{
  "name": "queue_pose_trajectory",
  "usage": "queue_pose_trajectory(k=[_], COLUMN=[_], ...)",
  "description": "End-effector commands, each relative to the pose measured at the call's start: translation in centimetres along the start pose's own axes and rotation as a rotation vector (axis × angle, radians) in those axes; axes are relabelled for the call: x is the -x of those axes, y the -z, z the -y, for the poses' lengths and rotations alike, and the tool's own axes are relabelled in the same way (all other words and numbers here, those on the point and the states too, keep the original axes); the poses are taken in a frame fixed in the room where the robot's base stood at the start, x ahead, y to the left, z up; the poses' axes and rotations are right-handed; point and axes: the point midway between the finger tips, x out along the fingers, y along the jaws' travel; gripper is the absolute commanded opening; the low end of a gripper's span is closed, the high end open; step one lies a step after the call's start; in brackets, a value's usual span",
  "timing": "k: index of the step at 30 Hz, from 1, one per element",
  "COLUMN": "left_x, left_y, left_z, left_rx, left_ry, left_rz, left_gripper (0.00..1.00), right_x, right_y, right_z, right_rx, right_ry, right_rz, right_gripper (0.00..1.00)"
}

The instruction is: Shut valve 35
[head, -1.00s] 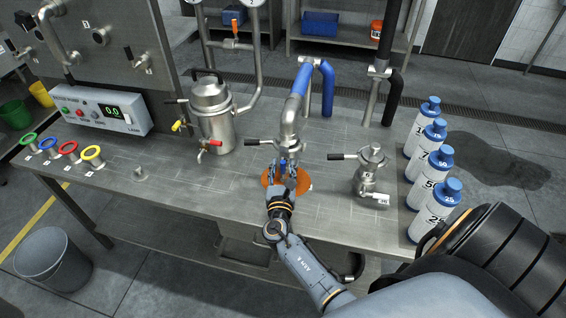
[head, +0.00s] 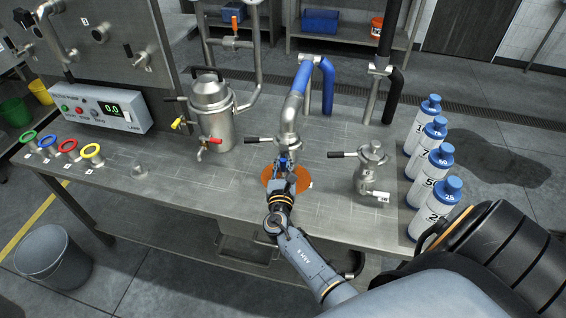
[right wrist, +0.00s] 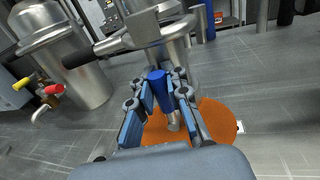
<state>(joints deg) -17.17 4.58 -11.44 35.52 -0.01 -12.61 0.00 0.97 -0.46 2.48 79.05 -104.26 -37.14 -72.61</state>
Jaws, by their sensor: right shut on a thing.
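A steel pipe valve body (head: 287,140) with a blue pipe section (head: 297,85) above it stands mid-bench over an orange disc (head: 306,184). A black-ended lever sticks out to its left. A small blue handle (head: 284,156) is low on its near side; the right wrist view shows it (right wrist: 157,84) between my fingers, near a short metal outlet (right wrist: 173,122). My right gripper (head: 285,172) is shut on this blue handle. No number 35 is readable on it. My left gripper is out of view.
A steel jacketed vessel (head: 212,110) with yellow and red handles stands left. A smaller steel vessel (head: 370,168) with a black lever and white tag stands right. Several blue-capped bottles (head: 431,165) line the right edge. The bench front (head: 200,190) is clear.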

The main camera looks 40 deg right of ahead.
Motion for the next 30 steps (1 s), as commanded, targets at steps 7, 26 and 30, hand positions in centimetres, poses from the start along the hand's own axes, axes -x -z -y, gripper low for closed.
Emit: queue_pose_trajectory(k=[7, 26, 30], left_x=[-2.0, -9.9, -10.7], left_y=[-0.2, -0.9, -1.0], left_z=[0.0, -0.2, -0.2], left_rx=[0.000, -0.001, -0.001], left_ry=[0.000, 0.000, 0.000], left_rz=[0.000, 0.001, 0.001], left_gripper=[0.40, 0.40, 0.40], right_x=[0.3, 0.9, 1.0], right_y=[0.7, 1.9, 2.0], right_z=[0.6, 2.9, 3.2], right_rx=[-0.086, -0.505, -0.556], right_ry=[-0.001, -0.001, 0.000], right_rz=[0.015, 0.091, 0.100], right_gripper=[0.00, 0.00, 0.00])
